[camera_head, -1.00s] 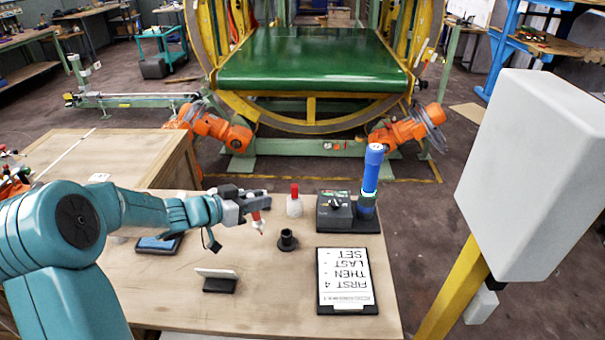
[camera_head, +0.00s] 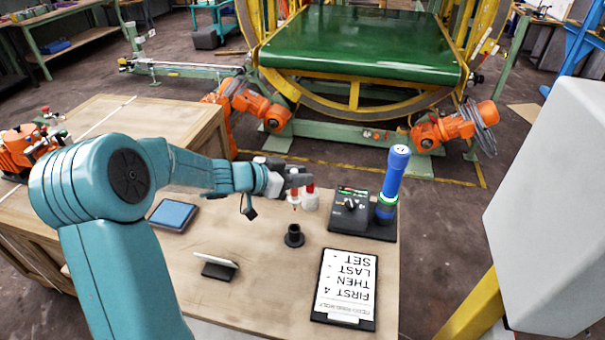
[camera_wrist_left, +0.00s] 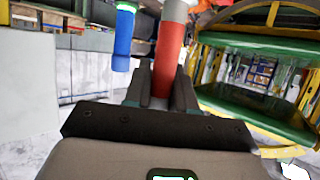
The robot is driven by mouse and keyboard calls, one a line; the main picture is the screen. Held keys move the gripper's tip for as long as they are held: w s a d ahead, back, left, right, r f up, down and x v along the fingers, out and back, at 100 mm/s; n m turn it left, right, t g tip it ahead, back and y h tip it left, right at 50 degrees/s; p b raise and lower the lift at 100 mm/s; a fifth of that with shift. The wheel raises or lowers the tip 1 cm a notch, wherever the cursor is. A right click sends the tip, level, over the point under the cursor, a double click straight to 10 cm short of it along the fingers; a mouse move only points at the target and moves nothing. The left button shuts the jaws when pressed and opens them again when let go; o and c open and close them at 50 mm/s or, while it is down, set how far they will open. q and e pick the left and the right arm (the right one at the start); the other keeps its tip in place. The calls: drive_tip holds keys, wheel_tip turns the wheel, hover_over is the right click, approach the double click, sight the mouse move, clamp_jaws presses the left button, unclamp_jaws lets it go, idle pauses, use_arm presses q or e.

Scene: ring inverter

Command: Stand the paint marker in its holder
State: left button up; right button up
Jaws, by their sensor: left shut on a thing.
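The paint marker (camera_head: 294,197), red with a pale end, is held in my left gripper (camera_head: 302,180), which is shut on it. In the left wrist view the marker (camera_wrist_left: 171,45) stands out from between the fingers (camera_wrist_left: 162,88). In the head view its pale end points down, above or behind the black holder (camera_head: 293,237), with a gap between them in the picture. The holder is a small round cup on a flange, on the wooden table, and looks empty. My right gripper is not in view.
A white bottle with a red cap (camera_head: 311,199) stands just right of the marker. A black device (camera_head: 350,214) with a blue cylinder (camera_head: 396,172) is farther right. A clipboard (camera_head: 345,284), a small stand (camera_head: 215,266) and a blue tablet (camera_head: 173,214) lie around the holder.

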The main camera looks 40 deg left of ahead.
sight(291, 197)
use_arm(q)
drive_tip(key=shift+a, duration=0.2)
drive_tip(key=shift+s+d+r+p, duration=0.1)
drive_tip(key=shift+s+r+p, duration=0.1)
drive_tip(key=shift+p, duration=0.2)
wheel_tip(291, 197, down, 6)
drive_tip(key=b, duration=0.4)
drive_tip(key=shift+s+d+f+b, duration=0.1)
drive_tip(key=shift+s+f+b, duration=0.05)
drive_tip(key=shift+f+b, duration=0.25)
wheel_tip(291, 197, down, 3)
drive_tip(key=shift+b, duration=0.75)
drive_tip(key=shift+f, duration=0.35)
drive_tip(key=shift+f+b, duration=0.2)
drive_tip(key=shift+b, duration=0.1)
